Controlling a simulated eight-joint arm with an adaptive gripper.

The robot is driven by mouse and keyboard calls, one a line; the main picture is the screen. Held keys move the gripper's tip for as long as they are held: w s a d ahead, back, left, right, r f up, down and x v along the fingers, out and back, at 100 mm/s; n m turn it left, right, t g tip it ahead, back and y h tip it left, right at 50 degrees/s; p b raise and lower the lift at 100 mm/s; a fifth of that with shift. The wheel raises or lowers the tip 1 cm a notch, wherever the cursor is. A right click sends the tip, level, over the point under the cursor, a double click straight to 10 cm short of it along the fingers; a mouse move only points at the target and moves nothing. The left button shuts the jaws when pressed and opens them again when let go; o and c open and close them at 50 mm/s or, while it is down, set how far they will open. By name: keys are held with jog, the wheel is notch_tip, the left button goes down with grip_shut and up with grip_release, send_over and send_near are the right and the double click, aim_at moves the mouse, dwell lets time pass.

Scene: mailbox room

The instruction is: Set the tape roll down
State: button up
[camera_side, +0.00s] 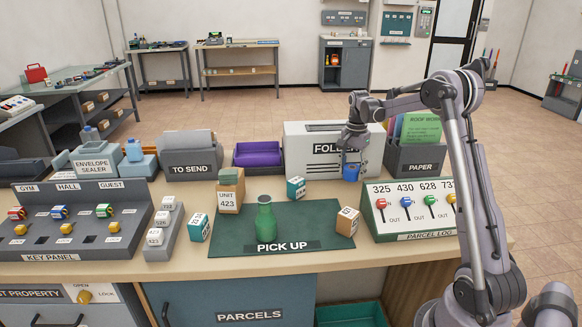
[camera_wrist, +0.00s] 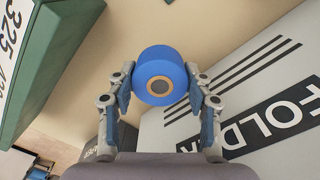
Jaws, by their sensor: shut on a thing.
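The blue tape roll (camera_wrist: 158,72) is between the two fingers of my gripper (camera_wrist: 158,95) in the wrist view, with its round core facing the camera. In the side view the tape roll (camera_side: 351,171) hangs below my gripper (camera_side: 353,153), in front of the right end of the white folder machine (camera_side: 308,152). My gripper is shut on it. The tape roll is close to the tan tabletop (camera_wrist: 115,55); I cannot tell whether it touches.
The green parcel log panel (camera_side: 410,238) stands to the right and nearer. The grey paper holder (camera_side: 416,157) is right of the folder. A dark green pick up mat (camera_side: 225,238) holds a green bottle (camera_side: 265,220) and boxes. Some bare tabletop lies between mat and folder.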

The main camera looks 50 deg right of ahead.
aim_at(343, 191)
jog(key=shift+w+a+f, duration=0.2)
jog(key=shift+w+f, duration=0.2)
jog(key=shift+w, duration=0.1)
jog(key=shift+w+a+f, duration=0.2)
jog(key=shift+w+f, duration=0.15)
jog(key=shift+w, duration=0.15)
jog(key=shift+f, duration=1.9)
jog(key=shift+f, duration=0.15)
jog(key=o, duration=1.2)
jog(key=shift+c, duration=0.2)
